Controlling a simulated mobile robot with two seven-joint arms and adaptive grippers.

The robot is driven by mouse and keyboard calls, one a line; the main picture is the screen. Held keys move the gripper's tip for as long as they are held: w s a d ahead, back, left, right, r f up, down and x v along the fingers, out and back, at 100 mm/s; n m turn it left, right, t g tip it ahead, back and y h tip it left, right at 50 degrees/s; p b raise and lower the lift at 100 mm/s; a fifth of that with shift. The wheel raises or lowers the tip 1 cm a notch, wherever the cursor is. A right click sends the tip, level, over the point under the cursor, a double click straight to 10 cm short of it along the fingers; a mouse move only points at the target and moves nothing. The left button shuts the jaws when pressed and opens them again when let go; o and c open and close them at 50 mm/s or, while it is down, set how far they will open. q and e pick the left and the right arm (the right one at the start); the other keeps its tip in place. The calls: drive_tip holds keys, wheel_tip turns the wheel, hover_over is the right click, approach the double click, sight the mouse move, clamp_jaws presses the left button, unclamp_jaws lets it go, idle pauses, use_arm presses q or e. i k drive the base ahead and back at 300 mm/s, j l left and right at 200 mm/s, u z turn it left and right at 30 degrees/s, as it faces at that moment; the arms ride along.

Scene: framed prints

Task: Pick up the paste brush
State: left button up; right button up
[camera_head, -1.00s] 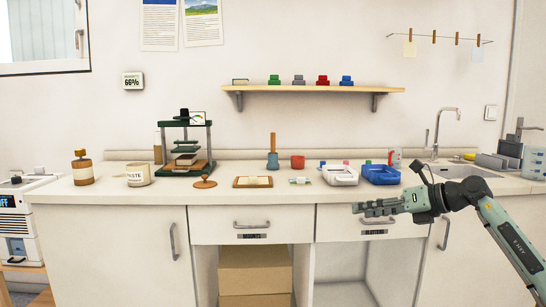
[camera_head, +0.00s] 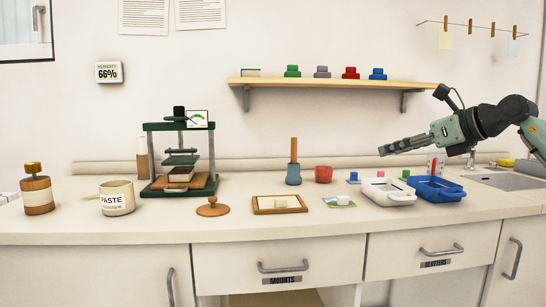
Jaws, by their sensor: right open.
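A cream pot labelled PASTE (camera_head: 117,198) stands on the counter at the left. A thin pale piece sticks out on its left side, too small to identify. An upright wooden handle (camera_head: 294,150) rises from a blue-grey base (camera_head: 293,175) at mid-counter; I cannot tell whether this or the thin piece is the paste brush. My right gripper (camera_head: 384,149) is open and empty, raised above the counter over the white tray and pointing left. It is to the right of the wooden handle and far from the paste pot. My left gripper is out of view.
A green press (camera_head: 181,126) stands between pot and handle. A wooden knobbed disc (camera_head: 212,208), framed board (camera_head: 262,205), red cup (camera_head: 323,174), white tray (camera_head: 391,196) and blue tray (camera_head: 449,194) share the counter. A shelf (camera_head: 300,82) hangs above. The front counter strip is clear.

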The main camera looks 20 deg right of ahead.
sight(293, 141)
drive_tip(key=i+j, duration=0.1)
drive_tip(key=i, duration=0.5)
drive_tip(key=i+j, duration=0.15)
drive_tip(key=i, duration=0.45)
drive_tip(key=u, duration=0.05)
